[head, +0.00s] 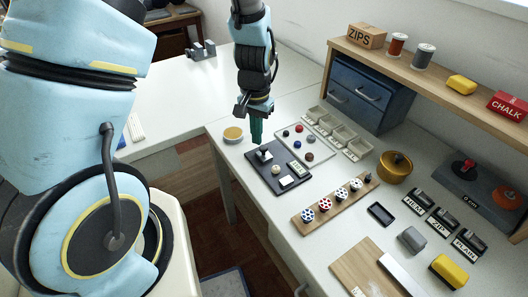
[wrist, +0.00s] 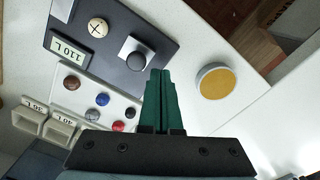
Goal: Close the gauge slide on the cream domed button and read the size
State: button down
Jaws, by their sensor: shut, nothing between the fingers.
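The dark gauge plate (head: 267,177) lies on the near left of the table. A small display (head: 286,182) on the plate seems to read "110 L" in the wrist view (wrist: 69,47). My gripper (head: 256,142), with green fingers, is shut and empty. Its fingertips (wrist: 160,72) are beside the slide's outer side, away from the button.
A pale tray (head: 318,147) with several coloured buttons lies beside the plate, with small labelled bins (head: 337,131) behind it. A round yellow-topped tin (head: 233,134) stands left of my gripper. A wooden strip (head: 335,203) with several patterned knobs lies nearer the front.

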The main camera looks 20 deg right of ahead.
aim_at(266, 156)
jog(key=shift+f+b, duration=0.3)
jog(key=shift+f, duration=0.15)
jog(key=shift+f+b, duration=0.45)
jog(key=shift+f, duration=0.25)
jog(key=shift+s+d, duration=0.25)
jog(key=shift+s, duration=1.05)
jog(key=shift+s+d, duration=0.2)
jog(key=shift+s, duration=1.05)
dwell(0.4)
jog(key=shift+w+p, duration=0.3)
dwell(0.3)
jog(key=shift+r+p, duration=2.95)
jog(key=shift+r, duration=0.6)
